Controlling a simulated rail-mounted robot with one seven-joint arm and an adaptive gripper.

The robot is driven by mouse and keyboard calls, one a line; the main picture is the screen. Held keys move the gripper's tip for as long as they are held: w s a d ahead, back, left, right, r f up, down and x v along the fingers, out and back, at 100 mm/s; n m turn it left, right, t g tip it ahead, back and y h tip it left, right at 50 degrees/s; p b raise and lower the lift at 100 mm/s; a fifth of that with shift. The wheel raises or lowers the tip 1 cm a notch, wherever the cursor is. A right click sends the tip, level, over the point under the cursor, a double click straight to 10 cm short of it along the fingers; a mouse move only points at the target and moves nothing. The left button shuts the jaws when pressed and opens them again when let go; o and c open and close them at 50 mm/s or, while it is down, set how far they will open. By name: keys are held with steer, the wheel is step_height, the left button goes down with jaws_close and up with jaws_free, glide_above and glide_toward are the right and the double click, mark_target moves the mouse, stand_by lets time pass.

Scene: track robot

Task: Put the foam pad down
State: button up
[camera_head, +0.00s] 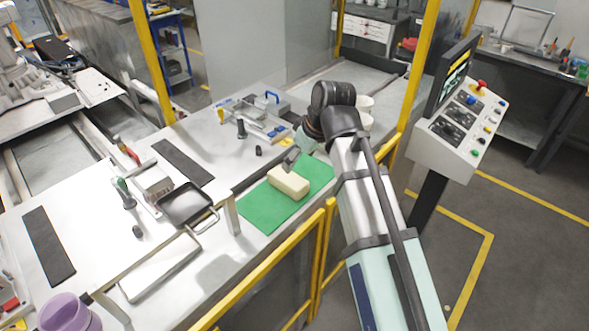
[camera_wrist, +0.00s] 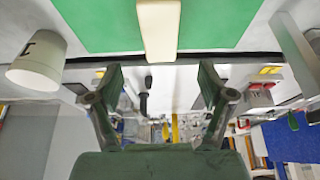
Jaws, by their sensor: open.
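The foam pad (camera_head: 289,182) is a cream-coloured block lying on the green mat (camera_head: 262,208) in the head view. In the wrist view the foam pad (camera_wrist: 159,28) shows at the top centre, on the green mat (camera_wrist: 100,25). My gripper (camera_head: 292,157) is just behind the pad in the head view, at the end of my arm. In the wrist view my gripper (camera_wrist: 160,78) has its two fingers spread wide with nothing between them. The pad lies beyond the fingertips, apart from them.
A white cup (camera_wrist: 38,60) stands left in the wrist view. Yellow rails (camera_head: 325,240) and a control panel (camera_head: 462,120) stand at the right.

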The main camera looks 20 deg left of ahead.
steer(key=shift+v, duration=1.45)
